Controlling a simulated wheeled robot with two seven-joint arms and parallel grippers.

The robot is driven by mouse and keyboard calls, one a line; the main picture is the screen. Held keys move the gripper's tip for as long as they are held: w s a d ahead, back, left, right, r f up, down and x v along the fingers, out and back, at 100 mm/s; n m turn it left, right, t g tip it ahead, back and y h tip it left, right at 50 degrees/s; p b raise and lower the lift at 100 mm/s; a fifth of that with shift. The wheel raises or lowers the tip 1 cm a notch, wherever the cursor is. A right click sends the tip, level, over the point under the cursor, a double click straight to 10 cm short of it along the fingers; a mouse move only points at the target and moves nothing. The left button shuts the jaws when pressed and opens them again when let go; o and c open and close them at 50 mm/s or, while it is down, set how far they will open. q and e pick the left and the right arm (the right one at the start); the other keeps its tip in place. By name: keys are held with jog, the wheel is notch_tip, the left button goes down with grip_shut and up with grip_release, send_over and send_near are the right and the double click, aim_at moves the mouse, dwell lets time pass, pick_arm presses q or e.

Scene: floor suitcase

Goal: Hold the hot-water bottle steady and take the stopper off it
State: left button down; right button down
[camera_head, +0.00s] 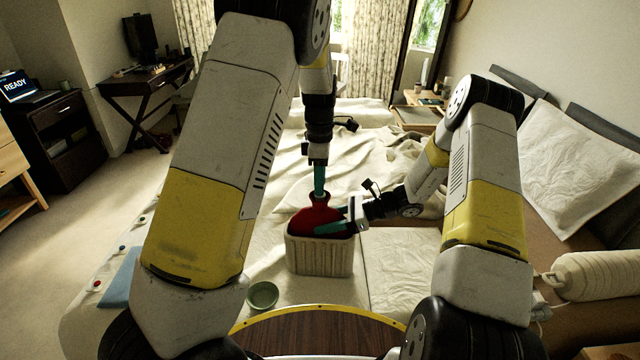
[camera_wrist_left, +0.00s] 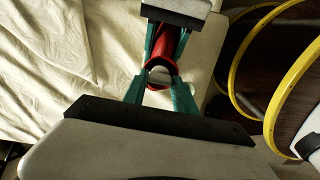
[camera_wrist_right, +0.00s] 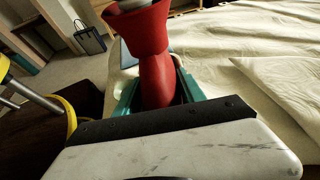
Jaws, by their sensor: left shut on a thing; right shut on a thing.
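The red hot-water bottle (camera_head: 313,217) stands upright in a cream ribbed box (camera_head: 320,262) on the bed. My left gripper (camera_head: 319,190) points down from above at the bottle's mouth and is shut on the grey stopper (camera_wrist_left: 158,73), seen within the red rim in the left wrist view. My right gripper (camera_head: 340,219) reaches in from the right and is shut on the bottle, with teal fingers either side of its red neck (camera_wrist_right: 157,75) in the right wrist view. A grey piece shows at the flared mouth there; how deep it sits I cannot tell.
A small green bowl (camera_head: 262,295) stands left of the box, near the dark round wooden surface (camera_head: 320,335) with a yellow rim. Crumpled cream bedding lies behind the box. Pillows (camera_head: 545,165) and a rolled cream bolster (camera_head: 600,274) are at the right.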

pick_arm(q)
jog(key=shift+r, duration=0.7)
jog(key=shift+r, duration=2)
pick_arm(e)
jog(key=c, duration=0.6)
grip_release()
jog(key=v, duration=1.2)
